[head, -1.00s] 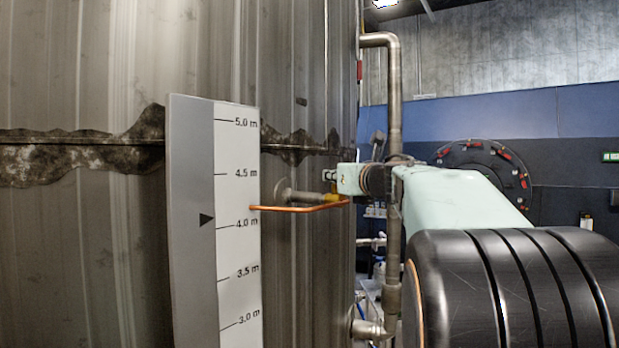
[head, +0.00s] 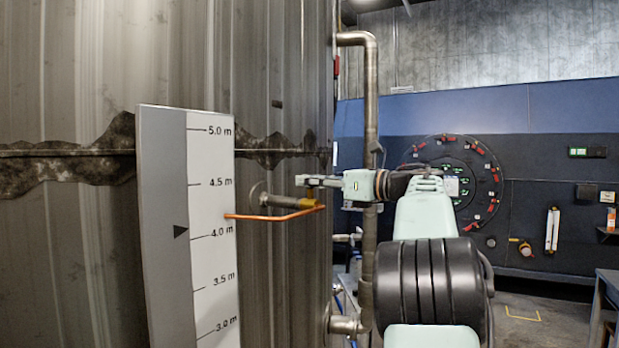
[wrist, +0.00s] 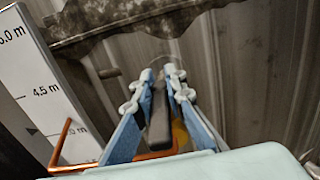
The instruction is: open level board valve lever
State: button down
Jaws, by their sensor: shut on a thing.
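The level board (head: 213,235) is a tall white scale with a grey strip and a black pointer near 4.0 m, seen also in the wrist view (wrist: 45,85). A copper pipe (head: 270,216) runs from it to a small yellow valve (head: 308,198). My gripper (head: 302,181) is just above the valve. In the wrist view its blue fingers (wrist: 160,84) are shut on the dark valve lever (wrist: 158,122), which lies lengthwise between them. The fingers hide the lever in the head view.
A stained metal tank wall (head: 80,240) stands behind the board and valve. A flanged pipe stub (head: 262,195) sticks out of it. A vertical grey pipe (head: 371,110) stands beside my arm. A dark blue wall with a round panel (head: 450,185) is at the back right.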

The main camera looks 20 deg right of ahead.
dwell(0.4)
jog(key=c, duration=1.9)
grip_release()
jog(key=shift+c, duration=0.2)
jog(key=v, duration=1.2)
